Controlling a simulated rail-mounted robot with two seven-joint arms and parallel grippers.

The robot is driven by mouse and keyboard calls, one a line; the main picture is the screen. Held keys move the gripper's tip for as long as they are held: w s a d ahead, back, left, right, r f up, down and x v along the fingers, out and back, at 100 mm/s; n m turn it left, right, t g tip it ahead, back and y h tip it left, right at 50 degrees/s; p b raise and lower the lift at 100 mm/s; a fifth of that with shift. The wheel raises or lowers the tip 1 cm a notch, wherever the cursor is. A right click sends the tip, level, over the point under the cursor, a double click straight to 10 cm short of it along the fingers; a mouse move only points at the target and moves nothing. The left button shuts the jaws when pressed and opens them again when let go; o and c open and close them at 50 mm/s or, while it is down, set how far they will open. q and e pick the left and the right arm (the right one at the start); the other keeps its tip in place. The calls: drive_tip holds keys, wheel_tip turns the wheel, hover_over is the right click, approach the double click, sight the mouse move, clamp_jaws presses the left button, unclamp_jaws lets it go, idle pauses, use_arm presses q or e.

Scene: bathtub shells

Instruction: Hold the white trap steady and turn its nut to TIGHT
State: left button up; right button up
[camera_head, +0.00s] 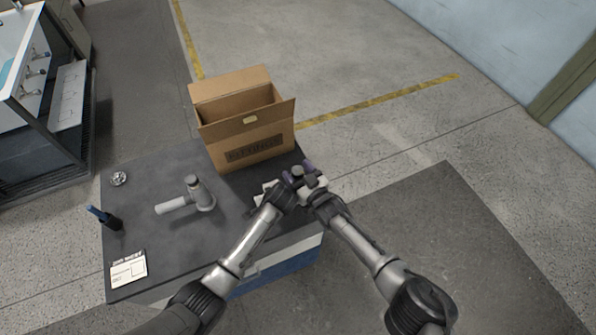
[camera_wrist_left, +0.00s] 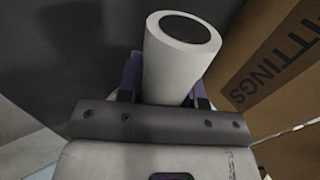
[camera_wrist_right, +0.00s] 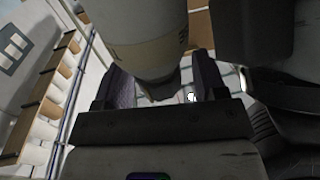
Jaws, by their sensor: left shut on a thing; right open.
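The white trap (camera_wrist_left: 180,55) is between the fingers of my left gripper (camera_wrist_left: 168,92), which is shut on its tube; the round dark opening faces the camera. In the head view, my left gripper (camera_head: 286,184) and my right gripper (camera_head: 312,177) are close together at the bench's right edge, hiding most of the trap. In the right wrist view, a pale cylinder with a beige band (camera_wrist_right: 150,55) stands between the separated fingers of my open right gripper (camera_wrist_right: 165,92). I cannot tell whether they touch it. The nut and its markings are not clearly readable.
An open cardboard box (camera_head: 246,140) stands behind the grippers on the dark bench (camera_head: 165,250). A grey pipe fitting (camera_head: 186,200), a blue-handled tool (camera_head: 104,217), a small metal part (camera_head: 119,178) and a printed card (camera_head: 128,270) are to the left. The bench's front middle is clear.

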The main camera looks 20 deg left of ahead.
drive_tip(key=c, duration=0.9)
drive_tip(key=shift+c, duration=0.2)
drive_tip(key=shift+n+g+y, duration=0.3)
drive_tip(key=shift+g, duration=0.1)
drive_tip(key=shift+w+n+g+y, duration=0.15)
drive_tip(key=shift+n+g+y, duration=0.45)
drive_tip(key=shift+n+g, duration=0.4)
drive_tip(key=shift+g+y, duration=0.3)
drive_tip(key=shift+g, duration=0.5)
drive_tip(key=shift+n, duration=0.3)
drive_tip(key=o, duration=0.9)
